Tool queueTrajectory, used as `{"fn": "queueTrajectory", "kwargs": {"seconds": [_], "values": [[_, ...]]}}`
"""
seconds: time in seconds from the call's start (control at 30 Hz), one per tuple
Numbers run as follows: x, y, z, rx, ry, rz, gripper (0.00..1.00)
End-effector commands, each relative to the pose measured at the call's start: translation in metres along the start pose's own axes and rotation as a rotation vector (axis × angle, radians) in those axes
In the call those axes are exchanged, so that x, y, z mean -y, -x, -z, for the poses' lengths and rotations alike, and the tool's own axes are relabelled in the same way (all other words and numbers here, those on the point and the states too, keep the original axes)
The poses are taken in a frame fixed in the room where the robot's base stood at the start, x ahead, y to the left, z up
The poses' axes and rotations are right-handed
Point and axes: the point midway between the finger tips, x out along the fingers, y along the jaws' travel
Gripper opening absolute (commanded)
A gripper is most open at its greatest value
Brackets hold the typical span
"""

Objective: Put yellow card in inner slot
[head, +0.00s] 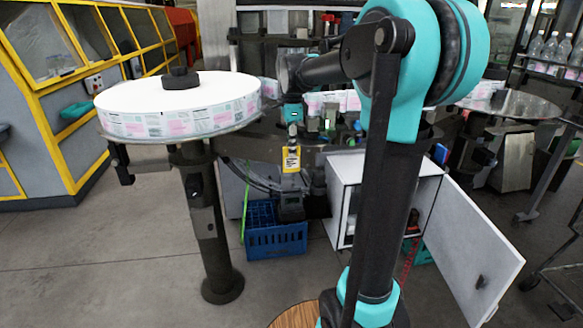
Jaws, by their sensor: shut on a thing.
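The yellow card (292,158) hangs upright in the middle of the head view, with dark print on its face. My gripper (292,137) points down just above it and is shut on its upper end. The fingers are small and partly blurred into the dark machinery behind. The card appears in front of the reel labeller's dark parts; I cannot tell whether it touches them. I cannot make out the inner slot.
A large white label reel (180,121) lies on a round stand at left. A blue crate (277,241) is on the floor below the card. A white cabinet (345,168) has its door (470,245) swung open at right. Floor at front left is clear.

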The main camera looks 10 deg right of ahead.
Motion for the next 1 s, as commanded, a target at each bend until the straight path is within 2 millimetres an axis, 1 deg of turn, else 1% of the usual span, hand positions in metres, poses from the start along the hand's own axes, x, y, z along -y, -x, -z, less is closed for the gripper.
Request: {"fn": "queueTrajectory", "kwargs": {"seconds": [0.03,0.1,0.2,0.3,0.5,1.0], "values": [[0.0,0.013,0.0,0.0,0.0,0.0,0.0],[0.0,0.027,0.0,0.0,0.0,0.0,0.0],[0.0,0.044,0.0,0.0,0.0,0.0,0.0],[0.0,0.055,0.0,0.0,0.0,0.0,0.0],[0.0,0.071,0.0,0.0,0.0,0.0,0.0],[0.0,0.098,0.0,0.0,0.0,0.0,0.0]]}}
